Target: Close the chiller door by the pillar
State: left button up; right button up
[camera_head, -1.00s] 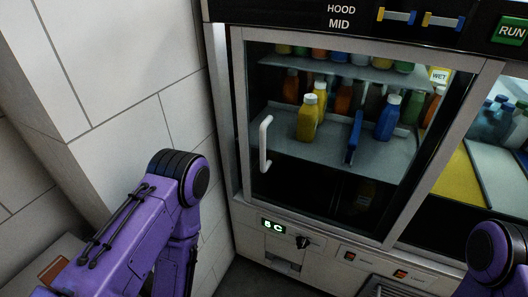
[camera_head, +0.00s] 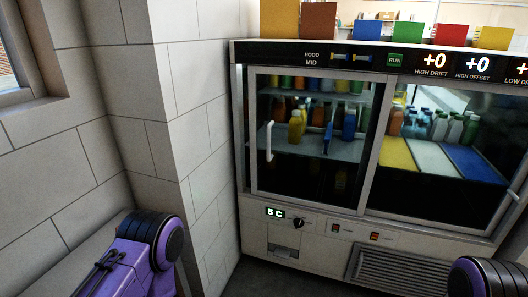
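The chiller (camera_head: 320,222) is a wide steel cabinet to the right of a pale tiled pillar (camera_head: 180,110). Its left glass door (camera_head: 312,205), the one by the pillar, has a grey frame and a white upright handle (camera_head: 269,141) near its left edge. A narrow dark strip shows between this frame and the cabinet's left post; I cannot tell whether it is a gap. Bottles stand on shelves behind the glass. Only purple links of my two arms show, at the bottom left and bottom right. Both grippers are out of view.
The right glass door (camera_head: 440,205) has a handle (camera_head: 515,195) at its right edge. A lit temperature display (camera_head: 275,212) and a black knob (camera_head: 298,223) sit below the left door. Coloured boards stand on top. The pillar's corner juts out close to the chiller's left side.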

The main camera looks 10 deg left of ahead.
aim_at(390, 80)
jog(key=z, duration=0.9)
jog(key=i, duration=1)
